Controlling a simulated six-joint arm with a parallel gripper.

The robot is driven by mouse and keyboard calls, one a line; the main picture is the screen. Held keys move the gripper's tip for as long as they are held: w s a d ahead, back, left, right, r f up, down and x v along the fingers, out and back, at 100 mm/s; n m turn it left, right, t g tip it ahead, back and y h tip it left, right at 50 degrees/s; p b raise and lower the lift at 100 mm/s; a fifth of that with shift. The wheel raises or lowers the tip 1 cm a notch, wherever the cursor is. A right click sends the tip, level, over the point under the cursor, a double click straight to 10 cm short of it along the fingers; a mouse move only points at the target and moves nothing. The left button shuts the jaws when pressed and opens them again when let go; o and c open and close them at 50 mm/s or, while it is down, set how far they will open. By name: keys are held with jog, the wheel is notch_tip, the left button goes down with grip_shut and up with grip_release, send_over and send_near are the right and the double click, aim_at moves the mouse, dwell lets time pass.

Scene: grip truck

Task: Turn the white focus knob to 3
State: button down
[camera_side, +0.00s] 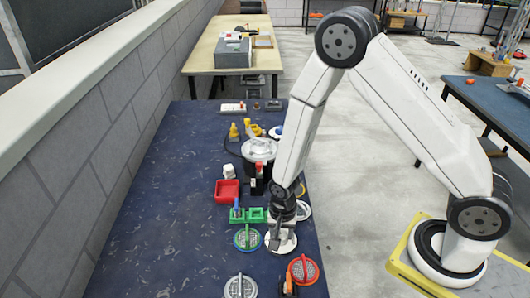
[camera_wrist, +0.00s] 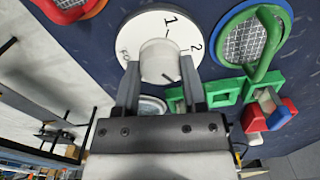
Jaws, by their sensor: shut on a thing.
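The white focus knob (camera_wrist: 157,52) stands in the middle of a round white dial (camera_wrist: 133,35) in the wrist view. Black numbers 1 and 2 show on the dial's far side; the near part of the dial is hidden behind the knob and my fingers. I cannot tell surely which number the knob points to. My gripper (camera_wrist: 160,70) is shut on the knob, one finger on each side. In the side view the white dial (camera_side: 289,246) lies on the dark blue table, and my gripper (camera_side: 277,236) comes down on it from above.
Green blocks (camera_side: 256,215), a red box (camera_side: 227,191) and a silver-topped pot (camera_side: 258,149) stand farther back. The blue table's left side (camera_side: 180,220) is clear.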

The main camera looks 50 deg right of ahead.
aim_at(281, 234)
dwell(0.3)
jog(key=shift+c, duration=0.7)
grip_release()
jog(key=shift+r, duration=0.15)
jog(key=shift+r, duration=3.75)
jog(key=shift+r, duration=0.1)
